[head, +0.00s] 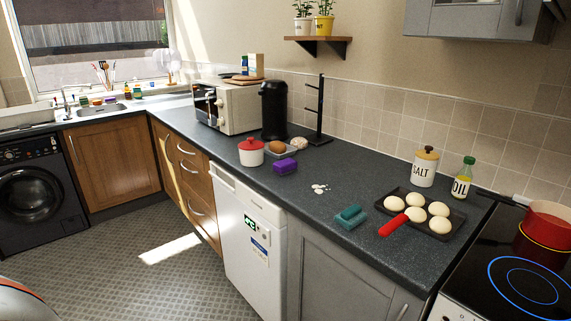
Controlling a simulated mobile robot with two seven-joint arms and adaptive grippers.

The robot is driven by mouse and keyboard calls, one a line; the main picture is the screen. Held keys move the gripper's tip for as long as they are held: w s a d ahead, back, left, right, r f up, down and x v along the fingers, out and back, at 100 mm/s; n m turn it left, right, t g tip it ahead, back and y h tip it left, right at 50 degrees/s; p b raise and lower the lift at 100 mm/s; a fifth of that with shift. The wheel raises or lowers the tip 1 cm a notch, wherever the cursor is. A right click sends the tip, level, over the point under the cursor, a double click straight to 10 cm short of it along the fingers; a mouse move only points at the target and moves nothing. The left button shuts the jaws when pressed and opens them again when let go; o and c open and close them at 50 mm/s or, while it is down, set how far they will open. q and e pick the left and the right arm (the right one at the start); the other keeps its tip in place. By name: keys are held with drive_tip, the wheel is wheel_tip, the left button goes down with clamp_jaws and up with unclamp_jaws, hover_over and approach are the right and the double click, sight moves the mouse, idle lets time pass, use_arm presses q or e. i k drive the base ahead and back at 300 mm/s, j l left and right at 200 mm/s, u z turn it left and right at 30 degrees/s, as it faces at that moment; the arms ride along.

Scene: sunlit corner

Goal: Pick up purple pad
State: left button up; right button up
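The purple pad (285,166) is a small purple block. It lies on the dark countertop (300,205), just right of the white pot with a red lid (251,152) and in front of a tray with a brown loaf. Nothing is holding it. No gripper shows in the head view. Only a rounded grey and orange part of my own body shows at the lower left.
A teal object (351,217) and a dark tray of buns (455,222) with a red handle lie to the right. White bits (320,188) lie between. A mug tree (320,115) and black coffee machine (273,110) stand behind. The floor (140,285) is clear.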

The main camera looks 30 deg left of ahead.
sight(284, 167)
drive_tip(key=i+j, duration=0.15)
drive_tip(key=j, duration=0.6)
drive_tip(key=i+j+z, duration=0.15)
drive_tip(key=j, duration=1.3)
drive_tip(key=i+j+z, duration=0.1)
drive_tip(key=j, duration=0.65)
